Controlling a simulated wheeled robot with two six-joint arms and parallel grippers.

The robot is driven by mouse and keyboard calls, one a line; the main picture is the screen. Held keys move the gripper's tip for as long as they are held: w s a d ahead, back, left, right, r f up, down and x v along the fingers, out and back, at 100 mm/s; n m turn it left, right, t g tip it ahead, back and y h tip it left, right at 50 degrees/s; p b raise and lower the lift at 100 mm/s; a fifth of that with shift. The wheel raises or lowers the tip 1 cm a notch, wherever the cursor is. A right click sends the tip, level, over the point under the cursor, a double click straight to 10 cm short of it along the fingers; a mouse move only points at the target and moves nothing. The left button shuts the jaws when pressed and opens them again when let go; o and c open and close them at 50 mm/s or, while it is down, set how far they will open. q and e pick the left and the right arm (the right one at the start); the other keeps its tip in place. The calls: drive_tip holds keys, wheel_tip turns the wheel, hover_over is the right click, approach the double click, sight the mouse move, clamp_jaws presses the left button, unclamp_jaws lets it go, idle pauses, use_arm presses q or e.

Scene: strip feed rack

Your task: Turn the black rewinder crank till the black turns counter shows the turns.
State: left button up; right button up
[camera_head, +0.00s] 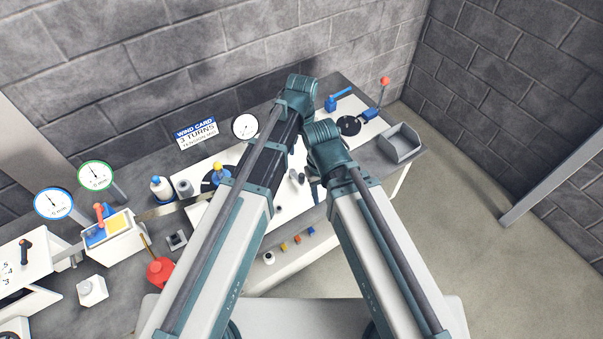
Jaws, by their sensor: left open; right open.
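A black round disc (349,125) lies at the back right of the bench. Beside it are a blue block (369,114) and a thin upright rod with a red knob (384,80); I cannot tell which part is the rewinder crank. A black-rimmed white dial (245,126) stands at the back, left of my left arm; it may be the turns counter, and its reading is too small to tell. A blue and white card (196,133) reads "WIND CARD 3 TURNS". My two arms reach over the bench, the left one farther. Their own links hide both grippers.
A grey open bin (400,144) sits at the bench's right end. A second black disc with a blue hub (220,172), a white bottle (161,188) and a red can (160,271) are left. Two round gauges (96,175) (53,204) stand farther left.

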sight(302, 175)
use_arm(q)
wheel_tip(302, 175, down, 14)
drive_tip(key=b, duration=1.3)
drive_tip(key=shift+b, duration=0.3)
drive_tip(key=shift+r, duration=0.1)
clamp_jaws()
idle(0.5)
